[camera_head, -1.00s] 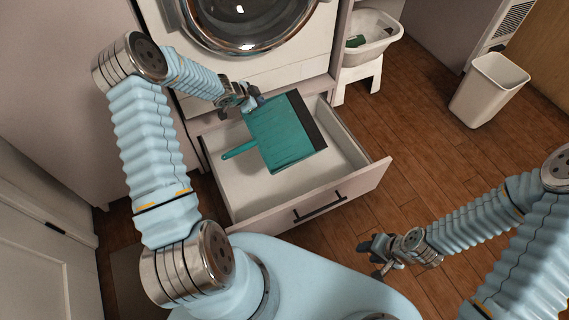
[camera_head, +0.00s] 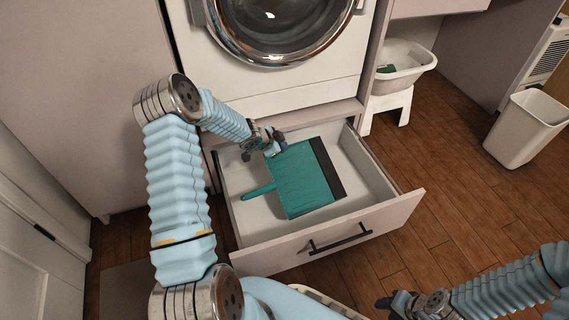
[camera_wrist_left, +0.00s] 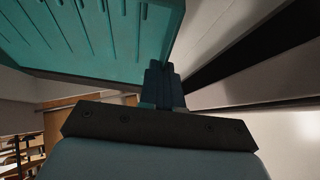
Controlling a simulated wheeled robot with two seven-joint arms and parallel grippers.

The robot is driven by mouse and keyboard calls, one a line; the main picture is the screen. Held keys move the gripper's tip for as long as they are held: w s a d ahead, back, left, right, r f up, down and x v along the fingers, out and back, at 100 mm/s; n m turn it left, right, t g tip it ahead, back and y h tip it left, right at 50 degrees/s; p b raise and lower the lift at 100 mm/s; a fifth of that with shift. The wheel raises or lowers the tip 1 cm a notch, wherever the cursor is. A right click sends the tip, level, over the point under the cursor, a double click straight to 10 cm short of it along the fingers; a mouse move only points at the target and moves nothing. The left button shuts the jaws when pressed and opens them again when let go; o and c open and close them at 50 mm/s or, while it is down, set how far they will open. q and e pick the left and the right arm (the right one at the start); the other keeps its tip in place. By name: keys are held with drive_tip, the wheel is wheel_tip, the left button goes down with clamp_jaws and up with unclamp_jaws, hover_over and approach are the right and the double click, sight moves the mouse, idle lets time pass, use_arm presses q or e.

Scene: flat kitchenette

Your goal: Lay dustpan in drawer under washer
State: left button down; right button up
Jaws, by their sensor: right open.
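The teal dustpan (camera_head: 304,185) is inside the open drawer (camera_head: 372,205) under the washer (camera_head: 290,90), its dark lip to the right and its handle pointing left. Whether it rests on the drawer floor I cannot tell. My left gripper (camera_head: 271,149) is at the pan's back left corner, its fingers close together and shut on the pan's edge. In the left wrist view the dustpan (camera_wrist_left: 95,40) fills the upper left against the left gripper's fingers (camera_wrist_left: 163,85). My right gripper (camera_head: 392,303) is open and empty at the bottom edge, partly cut off, away from the drawer.
The drawer front with its dark handle (camera_head: 340,242) faces me. A white basin (camera_head: 402,68) on a white stool (camera_head: 390,108) stands right of the washer. A white bin (camera_head: 526,130) stands farther right. The wooden floor between is clear.

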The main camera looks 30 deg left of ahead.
sight(282, 156)
use_arm(q)
drive_tip(key=shift+f+b, duration=1.2)
drive_tip(key=shift+f, duration=0.85)
drive_tip(key=c, duration=1.4)
unclamp_jaws()
drive_tip(key=shift+o, duration=0.2)
drive_tip(key=shift+r, duration=0.1)
drive_tip(key=shift+r, duration=0.25)
drive_tip(key=p+v, duration=0.4)
drive_tip(key=v, duration=0.7)
drive_tip(key=shift+r, duration=0.1)
drive_tip(key=shift+s+r, duration=0.2)
drive_tip(key=shift+s, duration=0.1)
